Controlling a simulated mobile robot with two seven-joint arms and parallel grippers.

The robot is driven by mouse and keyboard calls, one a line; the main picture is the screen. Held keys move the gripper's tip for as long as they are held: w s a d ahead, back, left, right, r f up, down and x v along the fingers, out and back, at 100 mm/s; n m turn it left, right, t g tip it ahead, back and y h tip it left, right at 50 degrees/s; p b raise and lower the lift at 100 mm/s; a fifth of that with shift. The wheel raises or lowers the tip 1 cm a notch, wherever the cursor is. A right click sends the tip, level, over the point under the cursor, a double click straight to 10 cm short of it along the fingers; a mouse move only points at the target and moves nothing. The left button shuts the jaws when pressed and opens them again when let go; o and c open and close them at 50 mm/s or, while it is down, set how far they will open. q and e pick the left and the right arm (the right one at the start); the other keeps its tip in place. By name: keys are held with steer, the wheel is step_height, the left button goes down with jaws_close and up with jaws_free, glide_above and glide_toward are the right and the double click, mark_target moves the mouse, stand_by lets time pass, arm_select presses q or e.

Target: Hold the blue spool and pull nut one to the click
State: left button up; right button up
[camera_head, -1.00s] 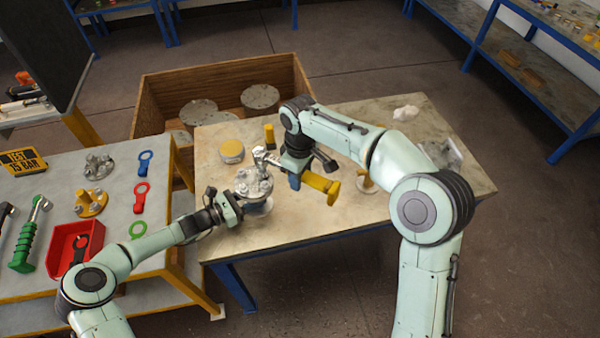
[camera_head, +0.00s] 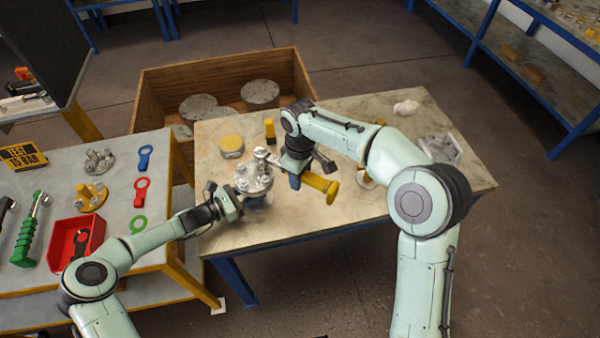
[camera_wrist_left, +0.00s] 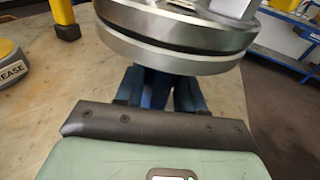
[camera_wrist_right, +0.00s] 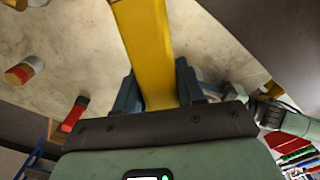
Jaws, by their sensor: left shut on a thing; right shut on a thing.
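The blue spool (camera_head: 258,203) stands upright on the light table, with a grey bolted flange (camera_head: 254,180) on top. My left gripper (camera_head: 238,204) is shut on its blue body below the flange. The left wrist view shows the flange (camera_wrist_left: 175,42) close above the fingers. A yellow-handled wrench (camera_head: 322,185) reaches across the flange, its silver head (camera_head: 262,155) at the flange's far edge. My right gripper (camera_head: 293,172) is shut on the wrench. The yellow bar (camera_wrist_right: 146,45) lies between its fingers in the right wrist view. The nut under the head is too small to make out.
A yellow-lidded grease tin (camera_head: 231,146) and a yellow post (camera_head: 270,131) stand behind the spool. A wooden crate (camera_head: 165,86) stands behind the table. The left table holds flanges, coloured ring tags and a red bin (camera_head: 75,242). The front right tabletop is clear.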

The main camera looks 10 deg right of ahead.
steer(key=shift+m, duration=0.7)
steer(key=shift+s+a+r, duration=0.15)
steer(key=shift+a+r, duration=0.05)
steer(key=shift+r, duration=0.65)
steer(key=shift+s+a+r, duration=0.15)
steer(key=shift+s+r, duration=0.05)
steer(key=shift+r, duration=0.65)
steer(key=shift+s+a+r, duration=0.15)
steer(key=shift+a+r, duration=0.05)
steer(key=shift+r, duration=0.65)
arm_select(q)
steer(key=o, duration=1)
steer(key=v, duration=1.2)
